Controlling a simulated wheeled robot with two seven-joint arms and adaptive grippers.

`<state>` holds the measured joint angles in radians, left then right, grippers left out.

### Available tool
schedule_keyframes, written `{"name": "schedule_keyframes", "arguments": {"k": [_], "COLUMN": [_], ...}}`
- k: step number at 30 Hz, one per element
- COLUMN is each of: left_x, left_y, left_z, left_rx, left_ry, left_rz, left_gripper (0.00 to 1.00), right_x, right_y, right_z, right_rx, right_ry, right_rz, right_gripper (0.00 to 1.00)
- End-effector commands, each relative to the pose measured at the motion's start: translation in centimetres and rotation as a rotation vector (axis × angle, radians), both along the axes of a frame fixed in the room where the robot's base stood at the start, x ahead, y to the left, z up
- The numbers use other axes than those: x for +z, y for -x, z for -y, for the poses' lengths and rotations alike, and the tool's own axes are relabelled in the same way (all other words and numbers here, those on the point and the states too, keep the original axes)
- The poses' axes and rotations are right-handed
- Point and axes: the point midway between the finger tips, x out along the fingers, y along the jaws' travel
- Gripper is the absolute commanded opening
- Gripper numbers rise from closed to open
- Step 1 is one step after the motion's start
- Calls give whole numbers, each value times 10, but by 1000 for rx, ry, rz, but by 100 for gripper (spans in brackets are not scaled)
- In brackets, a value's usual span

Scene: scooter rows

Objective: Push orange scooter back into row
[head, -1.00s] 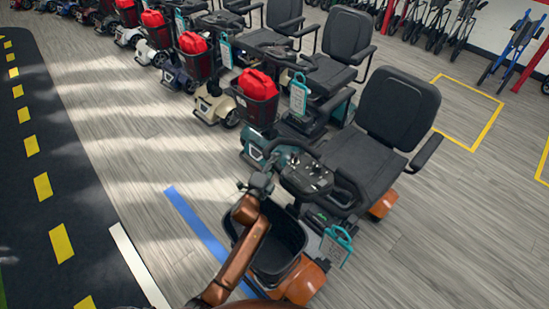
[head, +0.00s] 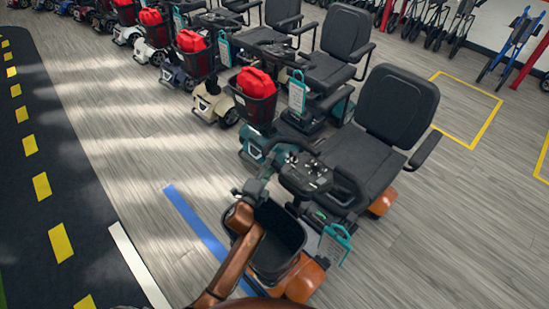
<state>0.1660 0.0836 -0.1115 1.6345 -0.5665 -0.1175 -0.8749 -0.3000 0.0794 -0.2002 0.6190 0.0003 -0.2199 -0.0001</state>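The orange scooter (head: 305,280) stands nearest to me, with a black seat (head: 397,105), a black front basket (head: 279,255) and orange fenders. A teal tag (head: 335,243) hangs at its side. Its front end is close to the blue floor line (head: 205,232). My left arm comes up from the bottom and crosses in front of the basket. My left gripper (head: 257,189) is at the basket's far upper rim, left of the control console (head: 306,174). Contact and finger opening are too small to tell. My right gripper is not in view.
A teal scooter (head: 262,148) stands close beside the orange one, and several more scooters with red bags in their baskets run back to the upper left. A dark lane with yellow dashes (head: 60,242) lies left. The floor (head: 450,230) at right is clear.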

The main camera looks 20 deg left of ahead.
Motion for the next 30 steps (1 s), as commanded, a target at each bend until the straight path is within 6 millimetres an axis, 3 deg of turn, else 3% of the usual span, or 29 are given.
{"name": "schedule_keyframes", "arguments": {"k": [6,12,30], "left_x": [-3,-3,-3], "left_y": [48,75,82], "left_z": [-5,-8,-7], "left_rx": [1,0,-1], "left_ry": [-1,1,1], "left_rz": [-3,-2,-2], "left_gripper": [39,39,39], "right_x": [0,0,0], "right_y": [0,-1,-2], "right_z": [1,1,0], "right_rx": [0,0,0], "right_ry": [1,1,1], "right_rz": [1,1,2], "right_gripper": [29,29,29]}}
